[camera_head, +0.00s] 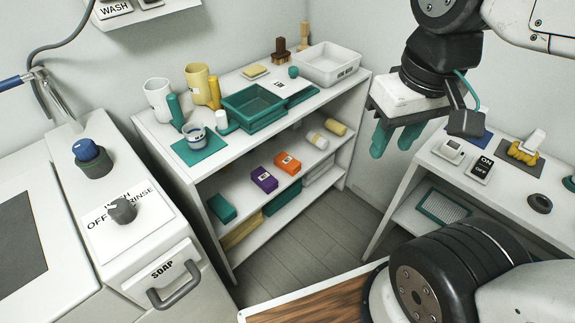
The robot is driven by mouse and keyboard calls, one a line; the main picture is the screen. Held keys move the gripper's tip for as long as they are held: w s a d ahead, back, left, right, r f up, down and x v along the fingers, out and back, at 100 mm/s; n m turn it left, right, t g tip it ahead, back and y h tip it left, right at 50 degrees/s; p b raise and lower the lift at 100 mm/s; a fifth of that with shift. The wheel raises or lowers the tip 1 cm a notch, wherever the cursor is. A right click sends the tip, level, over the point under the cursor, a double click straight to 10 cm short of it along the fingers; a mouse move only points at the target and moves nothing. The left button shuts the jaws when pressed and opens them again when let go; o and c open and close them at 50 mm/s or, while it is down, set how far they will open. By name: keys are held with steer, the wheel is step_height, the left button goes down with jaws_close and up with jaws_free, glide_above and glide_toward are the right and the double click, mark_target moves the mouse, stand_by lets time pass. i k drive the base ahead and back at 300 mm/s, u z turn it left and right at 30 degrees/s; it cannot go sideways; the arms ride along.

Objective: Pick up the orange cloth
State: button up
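The orange cloth (288,163) shows as a small folded orange block with a white label. It lies on the middle shelf of the white shelf unit (226,188), just right of a purple block (264,179). My gripper (394,143) has teal fingers pointing down, with a gap and nothing between them. It hangs to the right of the shelf unit, above and apart from the orange cloth.
The unit's top holds a teal tray (283,118), a white bin (356,66) and cups. Rolled cloths (317,140) lie right of the orange cloth. A white side table (424,160) stands at right. Grey floor (300,237) is clear between.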

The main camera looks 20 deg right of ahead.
mark_target(290, 165)
steer(key=u, duration=2.6)
steer(key=k, duration=0.6)
steer(key=z, duration=2.35)
